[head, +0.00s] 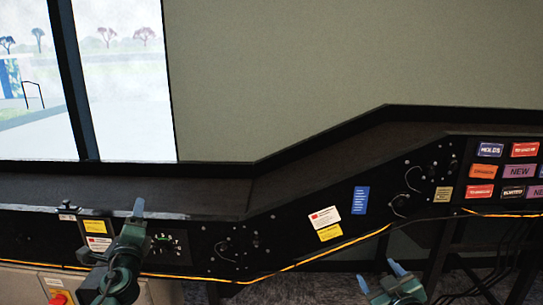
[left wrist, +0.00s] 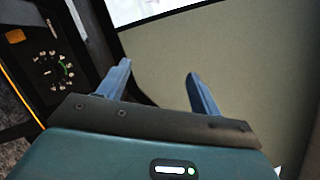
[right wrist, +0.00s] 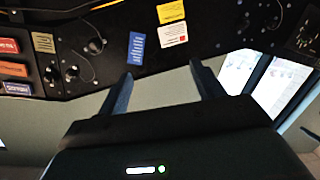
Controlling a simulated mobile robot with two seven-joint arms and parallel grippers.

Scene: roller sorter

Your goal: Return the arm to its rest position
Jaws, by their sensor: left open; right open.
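My left gripper (head: 137,210) is at the lower left of the head view, in front of the black conveyor side panel near a round dial (head: 165,244). In the left wrist view its two blue fingers (left wrist: 160,88) are apart with nothing between them. My right gripper (head: 382,276) is low at the bottom of the head view, in front of and below the conveyor's side. In the right wrist view its fingers (right wrist: 163,88) are apart and empty. Most of both arms lies outside the head view.
The black conveyor (head: 330,160) runs across the view and rises to the right. Its side carries knobs, labels, a blue sticker (head: 361,200) and a yellow-orange cable (head: 320,254). A red button (head: 58,299) is at lower left. Colored signs (head: 490,150) are at right.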

